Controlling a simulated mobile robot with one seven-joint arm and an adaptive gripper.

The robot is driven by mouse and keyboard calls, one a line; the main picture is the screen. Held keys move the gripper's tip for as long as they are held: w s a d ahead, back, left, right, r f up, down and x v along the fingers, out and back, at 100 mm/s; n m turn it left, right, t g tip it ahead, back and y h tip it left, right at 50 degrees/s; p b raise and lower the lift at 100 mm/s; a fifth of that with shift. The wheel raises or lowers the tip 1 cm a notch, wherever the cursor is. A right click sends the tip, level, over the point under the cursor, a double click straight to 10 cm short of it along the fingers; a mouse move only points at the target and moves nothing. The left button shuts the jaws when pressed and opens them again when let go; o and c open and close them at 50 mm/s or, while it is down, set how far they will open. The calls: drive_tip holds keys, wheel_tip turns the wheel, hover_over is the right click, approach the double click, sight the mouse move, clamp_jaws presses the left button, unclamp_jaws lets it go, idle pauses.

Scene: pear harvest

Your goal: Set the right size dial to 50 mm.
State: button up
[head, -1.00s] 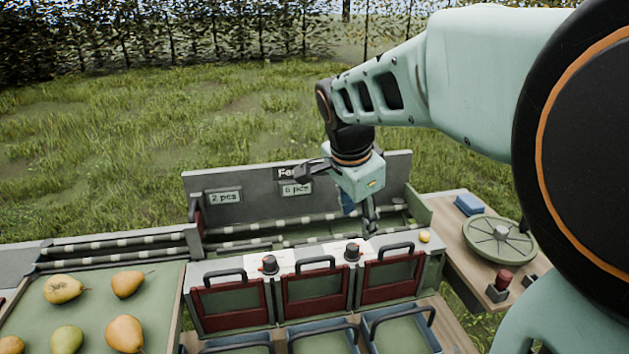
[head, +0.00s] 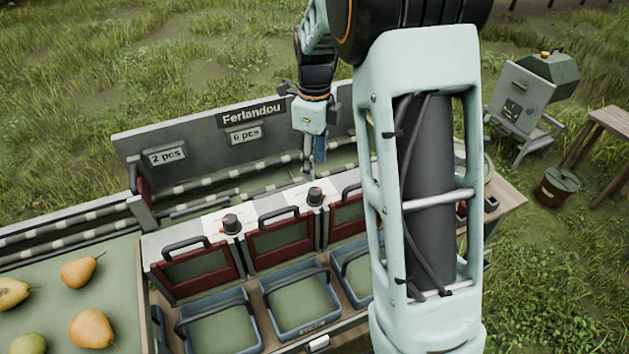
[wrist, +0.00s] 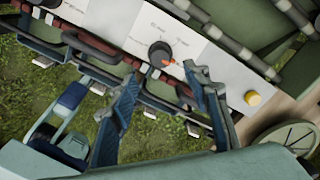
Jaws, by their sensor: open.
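The right size dial (head: 315,196) is a dark round knob on a white plate on top of the sorter, between the middle and right red gates. In the wrist view the right dial (wrist: 160,53) shows an orange pointer aimed toward the lower right; the scale print is too small to read. My gripper (wrist: 165,80) is open and empty, its two fingers spread either side of the dial in that picture, apart from it. In the head view my gripper (head: 308,168) hangs just behind the dial. The left dial (head: 231,224) stands on its own plate.
Carrying handles (head: 279,217) rise close beside the dials. A yellow button (wrist: 253,98) sits right of the dial plate. Blue crates (head: 300,304) stand in front, pears (head: 92,328) lie on the left tray, and a sign panel (head: 220,137) stands behind.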

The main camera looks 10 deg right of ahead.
sight(315, 190)
wheel_tip(315, 190, down, 9)
drive_tip(key=shift+r, duration=0.1)
drive_tip(key=shift+c, duration=0.6)
drive_tip(key=c, duration=1)
